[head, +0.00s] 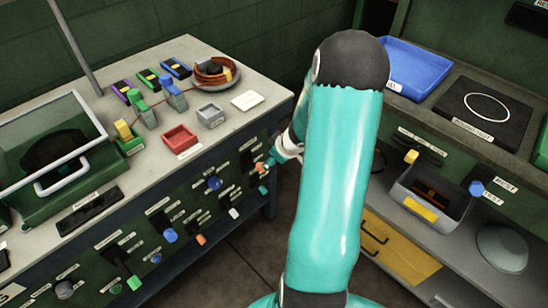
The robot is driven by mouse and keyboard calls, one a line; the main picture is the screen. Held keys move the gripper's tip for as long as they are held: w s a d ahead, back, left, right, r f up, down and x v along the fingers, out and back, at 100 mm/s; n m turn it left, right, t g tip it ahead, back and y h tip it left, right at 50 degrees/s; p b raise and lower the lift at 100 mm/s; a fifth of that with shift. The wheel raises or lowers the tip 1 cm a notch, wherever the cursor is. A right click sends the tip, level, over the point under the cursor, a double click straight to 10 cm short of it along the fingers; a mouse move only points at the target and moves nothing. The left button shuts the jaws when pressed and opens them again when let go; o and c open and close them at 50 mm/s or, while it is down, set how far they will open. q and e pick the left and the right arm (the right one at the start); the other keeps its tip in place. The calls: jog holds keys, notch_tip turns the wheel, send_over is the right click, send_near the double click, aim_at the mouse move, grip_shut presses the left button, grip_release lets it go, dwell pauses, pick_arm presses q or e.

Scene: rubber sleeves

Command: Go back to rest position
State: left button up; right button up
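One teal arm of mine with a black joint cap stands large in the middle of the head view. It comes up from the bottom edge, right of centre, and I take it for my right arm. Its far end reaches behind the upper arm towards the front panel of the left bench (150,205). My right gripper (265,165) shows only as a small teal and orange shape close to the panel. Whether its fingers are open, or touch a knob there, is too small to tell. My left gripper is not in view.
The panel carries several knobs and levers. On the bench are a red tray (180,139), a grey tray (210,115), a cable coil (215,72) and a clear-lidded green box (60,160). At right are a blue tray (415,68), a black plate (487,108) and a grey bin (431,192).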

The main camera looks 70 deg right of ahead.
jog(key=shift+w, duration=0.15)
jog(key=w+a+f+n+y, duration=0.1)
jog(key=w+a+f+y, duration=0.15)
jog(key=w+a, duration=0.45)
jog(key=w+a+f+n+y, duration=0.1)
jog(key=w+a+f+y, duration=0.15)
jog(key=a, duration=0.85)
jog(key=w+a+f+n+y, duration=0.25)
jog(key=w+a, duration=0.35)
jog(key=a, duration=0.3)
jog(key=s+a+f+g+y+p, duration=0.1)
jog(key=s+a+f, duration=0.15)
jog(key=a, duration=0.55)
jog(key=s+a+f+g+y, duration=0.1)
jog(key=s+a+f+g, duration=0.15)
jog(key=a, duration=0.65)
jog(key=s+f+m+h, duration=0.1)
jog(key=s+f, duration=0.1)
jog(key=s+a+f+m+h, duration=0.1)
jog(key=s+m, duration=0.1)
jog(key=shift+s+f+g, duration=0.15)
jog(key=shift+f+g, duration=0.2)
jog(key=shift+f, duration=0.05)
